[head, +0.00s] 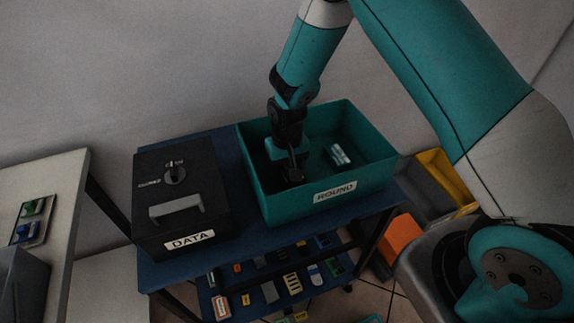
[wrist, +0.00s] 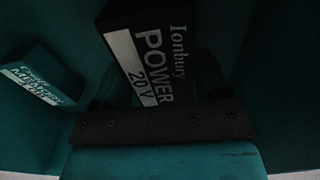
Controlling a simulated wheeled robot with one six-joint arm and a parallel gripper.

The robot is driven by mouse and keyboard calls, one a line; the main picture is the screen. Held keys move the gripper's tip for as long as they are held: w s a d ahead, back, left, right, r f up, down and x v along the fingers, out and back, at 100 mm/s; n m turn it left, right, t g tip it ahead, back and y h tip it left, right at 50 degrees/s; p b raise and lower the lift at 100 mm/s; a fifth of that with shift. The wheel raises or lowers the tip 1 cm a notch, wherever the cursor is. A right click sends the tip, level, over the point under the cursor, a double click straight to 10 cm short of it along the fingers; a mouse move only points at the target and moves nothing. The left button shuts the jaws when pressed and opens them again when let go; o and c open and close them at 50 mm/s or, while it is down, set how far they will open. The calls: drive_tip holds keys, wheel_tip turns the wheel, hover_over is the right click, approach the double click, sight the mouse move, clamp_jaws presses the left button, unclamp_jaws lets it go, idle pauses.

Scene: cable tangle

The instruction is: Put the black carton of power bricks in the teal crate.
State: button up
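The black carton (wrist: 150,45), lettered "Ionbury POWER 20V", shows in the wrist view in front of my gripper, tilted in the picture. My gripper (head: 292,171) reaches down inside the teal crate (head: 270,205), which carries a "ROUND" label and stands on a blue-topped table. In the wrist view my gripper (wrist: 160,90) has dark fingers near the carton's close end. It is too dark to tell whether they press on it or stand apart. In the head view the carton cannot be told apart from the dark fingers.
A small carton with a pale label (head: 339,155) lies in the crate; it also shows in the wrist view (wrist: 40,82). A black box labelled "DATA" (head: 180,195) stands left of the crate. A lower shelf (head: 275,285) holds several small items.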

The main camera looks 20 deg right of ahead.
sight(287, 166)
drive_tip(key=shift+o, duration=1.3)
wheel_tip(287, 166, up, 12)
drive_tip(key=b, duration=0.1)
drive_tip(key=s+a+r+n+y, duration=0.2)
drive_tip(key=s+r+n, duration=0.1)
drive_tip(key=s+r, duration=0.65)
drive_tip(key=s+a+r+n+y, duration=0.1)
drive_tip(key=s+r+n, duration=0.1)
drive_tip(key=s, duration=0.5)
drive_tip(key=s+a+r+n+y, duration=0.1)
drive_tip(key=s+r+n, duration=0.1)
drive_tip(key=s+r, duration=0.3)
drive_tip(key=s, duration=0.3)
drive_tip(key=shift+c, duration=0.2)
